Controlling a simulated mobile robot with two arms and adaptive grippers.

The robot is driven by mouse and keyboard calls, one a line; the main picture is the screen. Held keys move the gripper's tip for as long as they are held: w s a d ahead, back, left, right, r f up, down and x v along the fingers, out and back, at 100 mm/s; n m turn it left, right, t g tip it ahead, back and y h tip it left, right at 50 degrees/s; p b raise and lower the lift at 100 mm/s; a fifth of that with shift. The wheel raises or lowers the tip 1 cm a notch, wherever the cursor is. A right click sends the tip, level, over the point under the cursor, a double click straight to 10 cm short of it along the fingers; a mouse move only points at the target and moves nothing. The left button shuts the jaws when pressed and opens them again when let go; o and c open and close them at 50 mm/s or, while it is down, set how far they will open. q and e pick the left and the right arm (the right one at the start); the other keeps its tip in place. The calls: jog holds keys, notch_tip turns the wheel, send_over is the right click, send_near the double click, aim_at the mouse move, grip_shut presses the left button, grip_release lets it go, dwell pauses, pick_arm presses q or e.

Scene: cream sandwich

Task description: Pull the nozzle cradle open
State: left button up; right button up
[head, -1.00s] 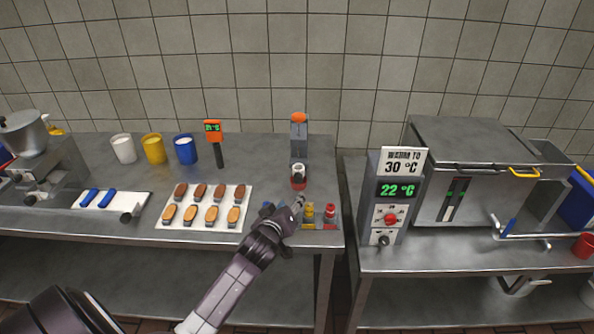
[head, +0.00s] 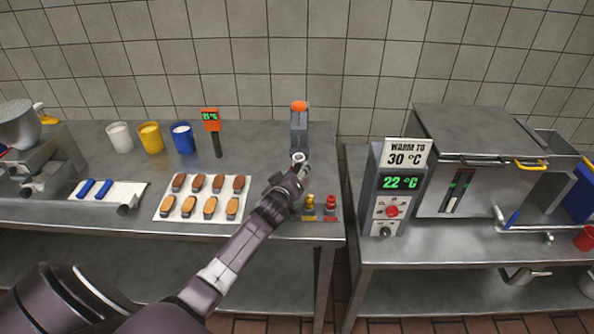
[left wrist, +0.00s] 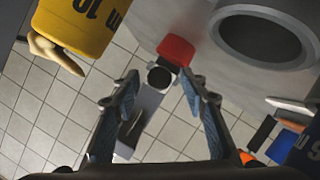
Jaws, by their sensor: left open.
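The nozzle station is a grey post (head: 299,130) with an orange top, standing at the back of the left table. A pale ring (head: 298,157) projects from its front, and this looks like the cradle. In the left wrist view, a grey metal block with a dark round opening (left wrist: 160,76) and a red end piece (left wrist: 176,50) shows between my fingers. My left gripper (head: 301,173) is open at the front of the station and hides its lower part. The left wrist view shows the fingers (left wrist: 160,88) spread on either side of the block; contact cannot be told.
Yellow-topped (head: 309,202) and red-topped (head: 331,203) pieces stand close to my gripper on the right. A white tray (head: 157,214) of biscuits lies to the left, with several cups behind. The warming machine (head: 475,190) stands on the right table, across a gap.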

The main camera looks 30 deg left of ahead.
pick_arm(q)
jog(key=shift+w+a+f, duration=0.1)
jog(key=shift+w+a, duration=0.05)
jog(key=shift+w, duration=0.15)
grip_shut()
